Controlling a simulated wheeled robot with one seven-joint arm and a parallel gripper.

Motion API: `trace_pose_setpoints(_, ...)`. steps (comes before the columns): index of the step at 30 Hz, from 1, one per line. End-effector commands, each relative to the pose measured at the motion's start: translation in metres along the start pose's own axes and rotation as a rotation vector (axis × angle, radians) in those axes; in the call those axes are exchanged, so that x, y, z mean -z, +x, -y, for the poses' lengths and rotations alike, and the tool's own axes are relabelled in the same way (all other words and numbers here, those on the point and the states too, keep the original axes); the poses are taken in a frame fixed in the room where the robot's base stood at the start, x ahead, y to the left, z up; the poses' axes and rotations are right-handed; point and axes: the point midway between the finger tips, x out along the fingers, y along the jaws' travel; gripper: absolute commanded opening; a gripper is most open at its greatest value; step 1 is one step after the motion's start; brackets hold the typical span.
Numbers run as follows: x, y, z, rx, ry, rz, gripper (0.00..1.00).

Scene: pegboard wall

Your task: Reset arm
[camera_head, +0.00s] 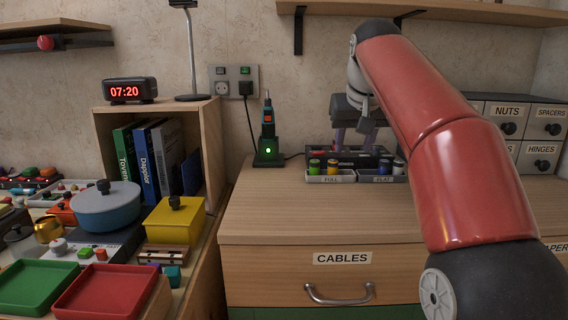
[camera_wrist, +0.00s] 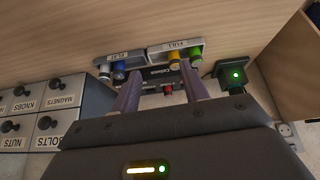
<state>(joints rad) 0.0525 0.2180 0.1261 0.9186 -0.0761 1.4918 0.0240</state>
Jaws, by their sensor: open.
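My gripper (camera_head: 354,142) is above the back of the wooden worktop, over the battery holder (camera_head: 345,154), in the head view. Its two fingers point down and stand apart. In the wrist view my gripper (camera_wrist: 160,82) shows its fingers spread with a gap between them, and I see nothing held in it. My red arm reaches in from the right and hides part of the worktop. The FULL tray (camera_head: 331,179) and the FLAT tray (camera_head: 382,179) stand in front of the holder, with coloured cells in both.
A charger with a green light (camera_head: 268,151) and an upright tool stands left of the holder. Labelled drawers (camera_head: 508,128) stand at the right, and a wooden shelf (camera_head: 450,12) hangs above. The worktop's front left part (camera_head: 270,215) is clear.

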Motion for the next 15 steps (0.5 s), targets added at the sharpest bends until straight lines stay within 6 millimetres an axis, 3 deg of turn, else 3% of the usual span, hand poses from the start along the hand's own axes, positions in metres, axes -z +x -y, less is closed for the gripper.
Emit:
trace_pose_setpoints(5,-0.040,-0.008,0.004,-0.010,-0.011,0.003,0.45)
trace_pose_setpoints(8,-0.076,-0.009,0.005,-0.015,-0.014,0.006,0.45)
trace_pose_setpoints(15,-0.190,0.007,0.004,-0.015,-0.008,0.011,0.45)
